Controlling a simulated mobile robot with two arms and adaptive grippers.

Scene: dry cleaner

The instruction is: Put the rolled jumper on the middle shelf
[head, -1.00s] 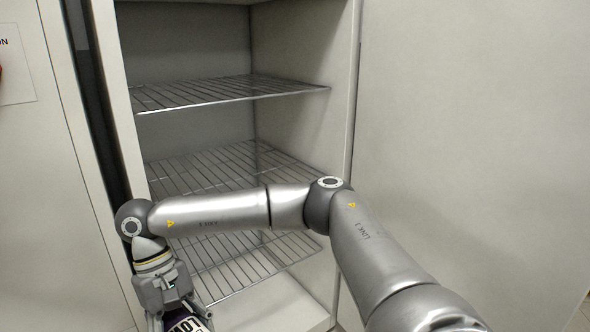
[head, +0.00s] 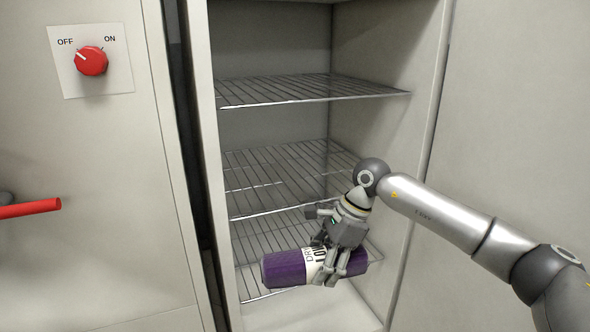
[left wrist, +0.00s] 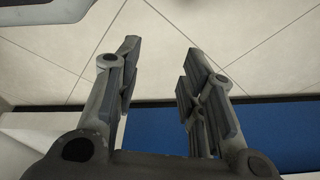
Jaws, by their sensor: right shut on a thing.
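The rolled jumper (head: 285,269) is a purple roll with a white printed band, lying level across the picture in the head view. My right gripper (head: 330,272) is shut on it around the band and hides part of its right half. The jumper is in front of the lower part of the open cabinet. The middle shelf (head: 285,170) is a wire rack, above and behind the jumper; my right wrist covers its right front part. My left gripper (left wrist: 158,75) shows only in the left wrist view, open and empty over floor tiles.
The upper wire shelf (head: 310,92) and the lower wire shelf (head: 262,238) stand above and below the middle one. The shelves look empty. Cabinet side walls bound the opening. A red OFF/ON knob (head: 91,61) and a red bar (head: 30,208) are at left.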

